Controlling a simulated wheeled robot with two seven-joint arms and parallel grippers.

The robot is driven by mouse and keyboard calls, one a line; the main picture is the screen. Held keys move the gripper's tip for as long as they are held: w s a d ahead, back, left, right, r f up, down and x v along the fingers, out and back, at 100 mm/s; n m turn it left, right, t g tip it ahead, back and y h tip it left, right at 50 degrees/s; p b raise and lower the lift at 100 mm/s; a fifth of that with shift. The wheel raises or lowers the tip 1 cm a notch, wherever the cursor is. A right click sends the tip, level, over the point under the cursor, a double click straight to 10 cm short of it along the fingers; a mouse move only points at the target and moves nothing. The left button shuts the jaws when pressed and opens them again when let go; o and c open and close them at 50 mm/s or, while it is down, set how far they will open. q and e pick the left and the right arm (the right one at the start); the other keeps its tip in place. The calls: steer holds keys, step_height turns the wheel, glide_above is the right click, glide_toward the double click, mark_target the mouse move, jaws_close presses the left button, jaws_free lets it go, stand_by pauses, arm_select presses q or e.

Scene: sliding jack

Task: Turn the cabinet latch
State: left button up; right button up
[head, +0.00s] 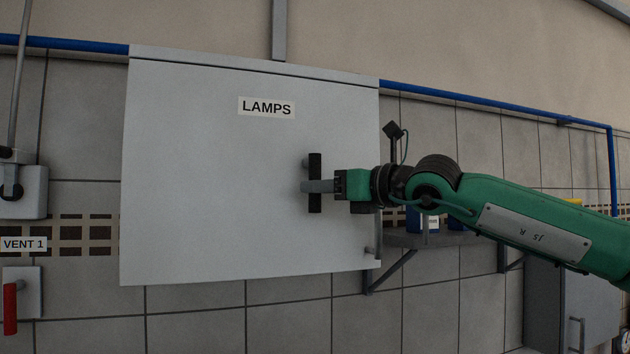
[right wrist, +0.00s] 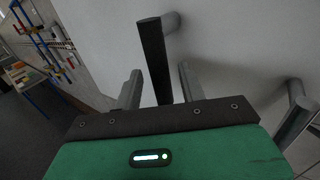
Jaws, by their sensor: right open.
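The cabinet latch is a black, upright bar handle (head: 315,168) on a grey mount, on the right part of the white cabinet door (head: 210,190) labelled LAMPS. My right gripper (head: 319,186) comes in from the right at the latch's middle. In the right wrist view the black latch bar (right wrist: 152,50) runs down between the two grey fingers (right wrist: 160,86), with gaps on both sides. The right gripper is open around the bar, not clamped on it. The bar's lower part is hidden behind the gripper body in that view. My left gripper is not in view.
A small grey handle (head: 371,238) sits at the door's lower right. A shelf (head: 430,240) with blue containers lies under my right arm. A blue pipe (head: 480,101) runs along the wall. At left are a grey box (head: 25,190) and a red lever (head: 10,308).

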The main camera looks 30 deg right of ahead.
steer(key=shift+x, duration=1)
steer(key=shift+c, duration=0.4)
jaws_close()
steer(key=shift+d, duration=0.1)
